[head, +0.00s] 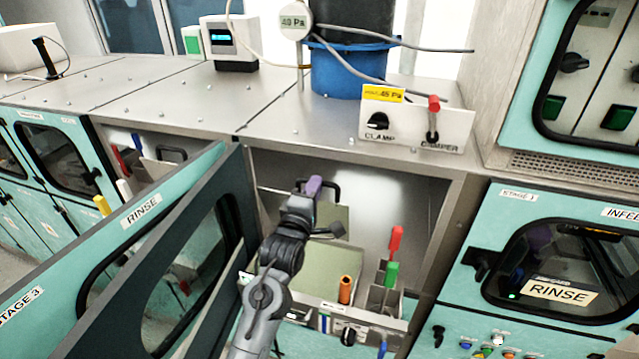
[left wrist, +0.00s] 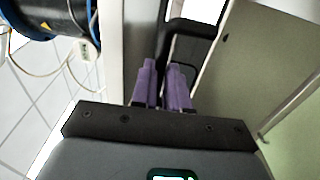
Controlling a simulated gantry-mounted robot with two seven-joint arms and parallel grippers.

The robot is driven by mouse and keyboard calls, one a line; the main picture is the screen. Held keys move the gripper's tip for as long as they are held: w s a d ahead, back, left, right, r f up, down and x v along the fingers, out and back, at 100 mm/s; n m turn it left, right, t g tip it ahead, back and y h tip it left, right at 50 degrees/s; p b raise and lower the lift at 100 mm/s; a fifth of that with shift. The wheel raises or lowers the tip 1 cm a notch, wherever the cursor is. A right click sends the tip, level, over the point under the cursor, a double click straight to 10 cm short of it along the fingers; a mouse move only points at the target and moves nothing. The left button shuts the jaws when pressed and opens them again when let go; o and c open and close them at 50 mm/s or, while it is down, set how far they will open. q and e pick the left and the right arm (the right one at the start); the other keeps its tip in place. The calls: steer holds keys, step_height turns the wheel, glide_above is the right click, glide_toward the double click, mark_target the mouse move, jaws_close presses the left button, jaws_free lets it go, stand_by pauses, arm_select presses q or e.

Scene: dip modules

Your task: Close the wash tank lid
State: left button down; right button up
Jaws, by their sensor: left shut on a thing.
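The wash tank stands in the open bay at the middle of the head view. Its lid (head: 334,222) is a pale greenish panel that looks raised at the back of the tank, partly hidden by my left arm. A black bar handle (head: 333,187) is at the lid's top edge. My left gripper (head: 315,187), with purple fingers, is shut on this handle. In the left wrist view the purple fingers of the gripper (left wrist: 166,75) meet the black handle (left wrist: 190,28), with the lid (left wrist: 235,60) to the right. The exact contact is partly hidden. My right gripper is not in view.
Open teal doors (head: 140,225) stand left of my arm. An orange handle (head: 345,289), a green handle (head: 391,273) and a red handle (head: 396,240) rise at the bay's right. A control panel (head: 415,129) and blue-based drum (head: 348,75) sit on the steel top above.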

arm_select(q)
steer(key=s+b, duration=0.1)
steer(key=s+a+f+t+b, duration=0.1)
steer(key=s, duration=0.1)
steer(key=s+f+t+b, duration=0.1)
steer(key=shift+s+a+h, duration=0.25)
steer(key=shift+h, duration=0.15)
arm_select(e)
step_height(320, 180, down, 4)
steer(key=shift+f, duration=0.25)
arm_select(q)
steer(key=c, duration=1.1)
jaws_free()
steer(key=shift+r, duration=0.1)
